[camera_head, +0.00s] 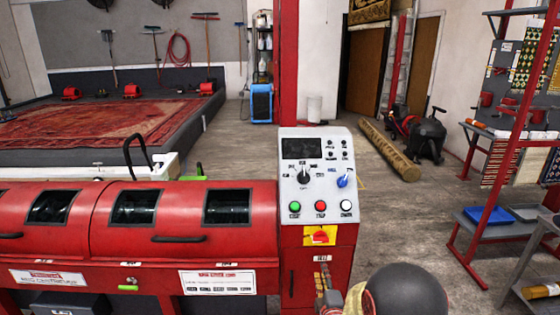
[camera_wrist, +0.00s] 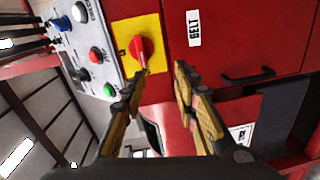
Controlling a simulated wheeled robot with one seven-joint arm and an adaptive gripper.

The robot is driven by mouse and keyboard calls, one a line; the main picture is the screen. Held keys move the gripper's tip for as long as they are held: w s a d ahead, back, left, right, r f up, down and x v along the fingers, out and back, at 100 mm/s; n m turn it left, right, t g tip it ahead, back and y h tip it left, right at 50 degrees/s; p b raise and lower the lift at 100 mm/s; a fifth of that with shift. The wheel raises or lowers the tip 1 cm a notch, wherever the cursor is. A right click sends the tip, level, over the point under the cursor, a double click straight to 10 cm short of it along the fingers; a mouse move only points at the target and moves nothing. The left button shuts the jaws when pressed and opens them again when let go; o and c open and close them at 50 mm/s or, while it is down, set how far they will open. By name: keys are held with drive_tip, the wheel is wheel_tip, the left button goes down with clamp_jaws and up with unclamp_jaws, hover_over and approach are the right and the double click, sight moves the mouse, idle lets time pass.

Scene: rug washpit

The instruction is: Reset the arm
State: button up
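My gripper (camera_wrist: 164,74) shows in the wrist view with its two yellow-and-black fingers apart and nothing between them. Its tips are in front of the red cabinet, beside the yellow plate with a red rotary switch (camera_wrist: 142,50). Whether a fingertip touches the plate or switch I cannot tell. In the head view the same switch (camera_head: 320,236) sits below the white control panel (camera_head: 316,160). Part of my gripper and a dark rounded part of my arm show low in that view, in front of the cabinet.
The red machine (camera_head: 180,235) with windowed covers fills the left front. A red rack (camera_head: 490,215) with shelves stands at right. A rolled rug (camera_head: 390,150) and a black machine (camera_head: 428,138) lie behind on the floor. Concrete floor between cabinet and rack is clear.

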drive_tip(key=s+f+m+g, duration=0.4)
drive_tip(key=s+f+g, duration=0.2)
drive_tip(key=f, duration=0.5)
drive_tip(key=s+m+g, duration=0.4)
drive_tip(key=s+m, duration=0.1)
drive_tip(key=s, duration=0.3)
drive_tip(key=s+d+r+m+g+p, duration=0.1)
drive_tip(key=s+r+m+g+p, duration=0.35)
drive_tip(key=s+r, duration=2)
drive_tip(key=s+r+m+t, duration=0.3)
drive_tip(key=r, duration=1)
drive_tip(key=shift+d, duration=0.35)
drive_tip(key=shift+c, duration=0.2)
